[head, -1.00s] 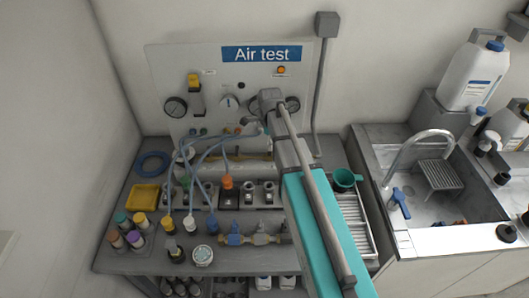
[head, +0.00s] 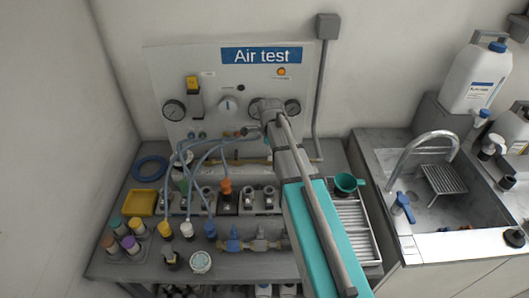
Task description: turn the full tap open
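No tap can be read as labelled "full" at this size. The "Air test" panel (head: 211,68) stands at the back of the bench and carries a white round dial (head: 228,106) between gauges. A blue-handled fitting (head: 234,243) and a brass fitting (head: 260,243) lie at the bench front. My arm reaches from the bottom up to the panel's lower right. My wrist covers part of the panel there. My gripper is at or behind the wrist end; its fingers cannot be made out, nor whether they touch anything.
Blue hoses (head: 203,162) arch over the bench left of my arm. A yellow tray (head: 140,203), coloured-cap bottles (head: 131,245) and an orange-topped part (head: 226,186) stand on the left. A green cup (head: 346,184) sits on a ribbed tray (head: 354,222), right of my arm.

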